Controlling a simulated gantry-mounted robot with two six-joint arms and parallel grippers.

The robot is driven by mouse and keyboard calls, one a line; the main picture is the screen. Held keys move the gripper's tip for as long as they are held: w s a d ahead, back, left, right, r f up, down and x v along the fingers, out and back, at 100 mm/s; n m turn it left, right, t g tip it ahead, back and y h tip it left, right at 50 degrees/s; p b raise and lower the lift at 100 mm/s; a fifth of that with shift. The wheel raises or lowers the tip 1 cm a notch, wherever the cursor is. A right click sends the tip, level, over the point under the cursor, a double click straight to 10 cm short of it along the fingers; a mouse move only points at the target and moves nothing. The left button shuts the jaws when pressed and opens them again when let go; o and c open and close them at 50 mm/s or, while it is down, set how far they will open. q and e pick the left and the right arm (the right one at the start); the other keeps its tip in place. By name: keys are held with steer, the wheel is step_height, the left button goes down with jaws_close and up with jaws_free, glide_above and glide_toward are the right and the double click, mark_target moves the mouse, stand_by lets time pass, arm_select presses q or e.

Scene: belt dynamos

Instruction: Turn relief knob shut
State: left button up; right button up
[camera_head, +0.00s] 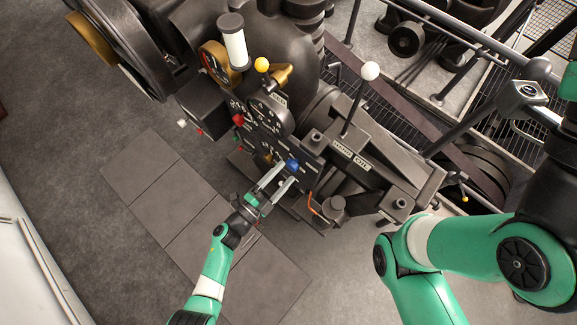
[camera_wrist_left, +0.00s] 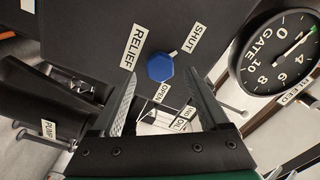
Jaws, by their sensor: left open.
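The relief knob (camera_head: 292,165) is a blue knob on a dark panel at the lower end of the machine. In the left wrist view the blue hexagonal knob (camera_wrist_left: 160,67) has a RELIEF label (camera_wrist_left: 133,46) on its left, a SHUT label (camera_wrist_left: 193,38) at upper right and an OPEN label (camera_wrist_left: 161,93) below. A small pale mark shows at the knob's edge on the SHUT side. My left gripper (camera_head: 286,174) is open, its fingers pointing at the knob. In the wrist view its fingertips (camera_wrist_left: 160,75) lie either side of the knob; contact cannot be told.
A gauge marked GATE (camera_wrist_left: 284,54) is to the right of the knob in the wrist view. A red knob (camera_head: 238,119) and a yellow-balled lever (camera_head: 262,65) are farther up the machine. A white-balled lever (camera_head: 370,71) stands to the right. The tiled floor (camera_head: 190,220) is clear.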

arm_select(q)
steer(key=p+v, duration=0.2)
steer(key=v, duration=0.6)
steer(key=shift+s, duration=0.25)
steer(key=shift+a, duration=0.15)
